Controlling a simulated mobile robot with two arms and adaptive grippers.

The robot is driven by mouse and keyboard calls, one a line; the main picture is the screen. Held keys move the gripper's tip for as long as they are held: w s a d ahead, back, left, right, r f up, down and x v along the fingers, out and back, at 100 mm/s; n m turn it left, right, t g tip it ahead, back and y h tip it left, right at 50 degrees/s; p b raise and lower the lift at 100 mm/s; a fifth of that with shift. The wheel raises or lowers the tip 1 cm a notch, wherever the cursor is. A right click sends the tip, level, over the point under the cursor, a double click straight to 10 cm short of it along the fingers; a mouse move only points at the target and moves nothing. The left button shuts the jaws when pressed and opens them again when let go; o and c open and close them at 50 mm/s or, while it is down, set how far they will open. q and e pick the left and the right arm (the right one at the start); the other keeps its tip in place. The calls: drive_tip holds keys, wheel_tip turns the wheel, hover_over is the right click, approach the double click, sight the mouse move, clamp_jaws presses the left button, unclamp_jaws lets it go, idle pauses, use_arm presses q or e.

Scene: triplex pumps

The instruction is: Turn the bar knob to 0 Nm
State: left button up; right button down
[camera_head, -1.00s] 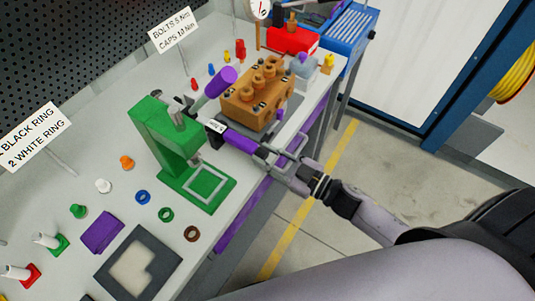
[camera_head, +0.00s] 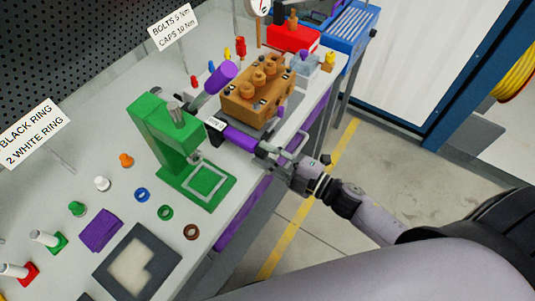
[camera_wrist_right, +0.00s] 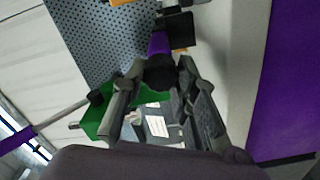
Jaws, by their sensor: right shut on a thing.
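A purple cylindrical tool (camera_head: 240,138) with a black head and a small white label lies level near the bench's front edge, between the green press and the orange pump block. My right gripper (camera_head: 268,152) is at its near end. In the right wrist view, the fingers of my right gripper (camera_wrist_right: 160,75) are closed around the black end of the purple tool (camera_wrist_right: 159,44). A white round dial (camera_head: 258,8) with a red mark is cut off at the top edge; its reading is too small to tell. I cannot tell which part is the bar knob. My left gripper is not in view.
The green press (camera_head: 170,145) stands just left of the tool. The orange pump block (camera_head: 258,95) is behind and right, with another purple cylinder (camera_head: 220,77) beside it. A grey metal handle (camera_head: 296,147) is close to my gripper. Coloured rings lie at front left.

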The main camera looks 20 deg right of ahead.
drive_tip(key=shift+f+n, duration=0.1)
drive_tip(key=shift+n, duration=0.9)
drive_tip(key=c, duration=1.3)
unclamp_jaws()
drive_tip(key=shift+s, duration=0.1)
drive_tip(key=v, duration=1.2)
